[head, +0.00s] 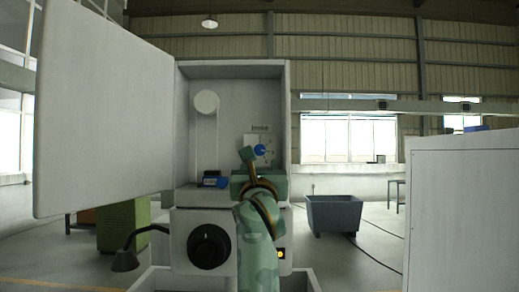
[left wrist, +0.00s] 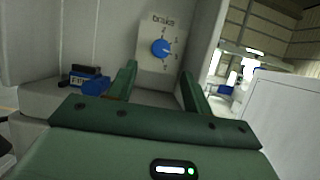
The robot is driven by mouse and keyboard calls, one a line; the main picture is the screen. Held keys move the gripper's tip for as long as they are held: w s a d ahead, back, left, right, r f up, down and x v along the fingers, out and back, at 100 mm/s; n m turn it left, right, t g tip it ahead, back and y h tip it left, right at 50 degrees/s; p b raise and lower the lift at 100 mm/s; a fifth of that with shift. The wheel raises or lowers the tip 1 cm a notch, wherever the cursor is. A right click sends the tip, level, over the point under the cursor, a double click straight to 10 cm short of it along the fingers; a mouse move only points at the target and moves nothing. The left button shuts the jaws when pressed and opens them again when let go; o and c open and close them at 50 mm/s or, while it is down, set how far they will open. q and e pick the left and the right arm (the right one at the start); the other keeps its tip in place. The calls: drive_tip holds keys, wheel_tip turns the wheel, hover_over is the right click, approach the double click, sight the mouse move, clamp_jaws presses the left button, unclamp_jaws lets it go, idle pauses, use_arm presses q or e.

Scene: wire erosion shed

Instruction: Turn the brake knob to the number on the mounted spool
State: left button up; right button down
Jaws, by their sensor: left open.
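The blue brake knob (left wrist: 160,48) sits on a pale plate marked "brake" (left wrist: 163,20) with small numbers around it; I cannot tell which one it points to. In the head view the knob (head: 260,149) is on the back wall of the open cabinet. The white mounted spool (head: 206,101) is higher up, to its left, with a strand hanging down; no number is readable on it. My left gripper (left wrist: 158,82) is open and empty, its fingers either side of the space below the knob, apart from it. My right gripper is not in view.
The cabinet door (head: 105,110) stands open at the left. A blue and dark device (head: 214,180) sits on the cabinet ledge left of my gripper. A black dial (head: 208,246) is on the front below. A grey cabinet (head: 465,210) stands at the right.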

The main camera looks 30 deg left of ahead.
sight(260, 153)
use_arm(q)
drive_tip(key=p+x, duration=0.2)
drive_tip(key=x, duration=0.4)
drive_tip(key=shift+w+a+r, duration=0.1)
drive_tip(key=shift+w+r, duration=0.15)
drive_tip(key=shift+w+a+r, duration=0.1)
drive_tip(key=shift+w+a, duration=0.15)
drive_tip(key=shift+w, duration=0.2)
drive_tip(key=c, duration=1)
